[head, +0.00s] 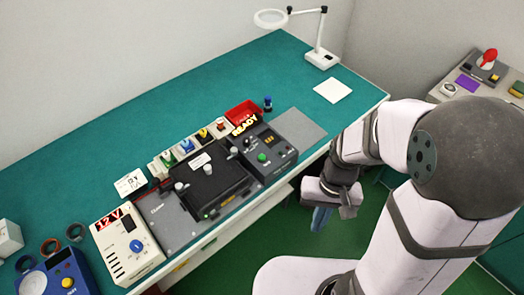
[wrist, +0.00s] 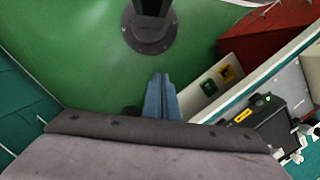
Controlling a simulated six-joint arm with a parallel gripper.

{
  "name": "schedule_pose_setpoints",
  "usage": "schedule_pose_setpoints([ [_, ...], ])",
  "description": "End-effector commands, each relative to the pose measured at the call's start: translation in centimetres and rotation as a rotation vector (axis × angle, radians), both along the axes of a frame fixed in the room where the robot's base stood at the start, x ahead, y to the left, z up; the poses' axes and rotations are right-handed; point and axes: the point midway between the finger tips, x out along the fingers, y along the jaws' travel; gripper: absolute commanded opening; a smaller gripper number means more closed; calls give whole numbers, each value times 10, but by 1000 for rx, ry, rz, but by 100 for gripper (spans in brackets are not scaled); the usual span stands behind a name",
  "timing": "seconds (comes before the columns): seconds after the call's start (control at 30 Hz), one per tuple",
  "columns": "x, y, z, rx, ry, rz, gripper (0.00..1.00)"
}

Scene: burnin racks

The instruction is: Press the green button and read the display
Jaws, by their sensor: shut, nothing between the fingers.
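The green button (head: 262,157) sits on top of a dark grey box (head: 280,160) at the right end of the row of equipment on the bench. The box also has a small dark panel beside the button. My gripper (head: 318,222) hangs off the bench's front edge, over the green floor, to the right of and apart from the button. Its blue fingers (wrist: 160,84) are together and empty in the wrist view. The green button is not clear in the wrist view.
A black fixture (head: 208,185) on a grey plate and a power supply (head: 125,245) reading "12 V" stand left of the box. A red bin (head: 245,112) is behind. A magnifier lamp (head: 320,55) and white card (head: 332,90) lie beyond. The grey mat (head: 300,127) is bare.

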Motion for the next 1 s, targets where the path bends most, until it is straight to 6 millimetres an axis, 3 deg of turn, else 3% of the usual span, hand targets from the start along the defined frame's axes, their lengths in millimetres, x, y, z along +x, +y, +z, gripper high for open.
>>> schedule_pose_setpoints([
  [0.1, 14, 34, 3, 88, 30, -148, 0],
  [0.27, 43, 75, 6, 201, 35, -365, 0],
  [0.5, 104, 122, 19, 373, 13, -706, 0],
  [0.8, 185, 150, 57, 583, -37, -1089, 0],
  [1.0, 213, 152, 72, 662, -42, -1251, 0],
])
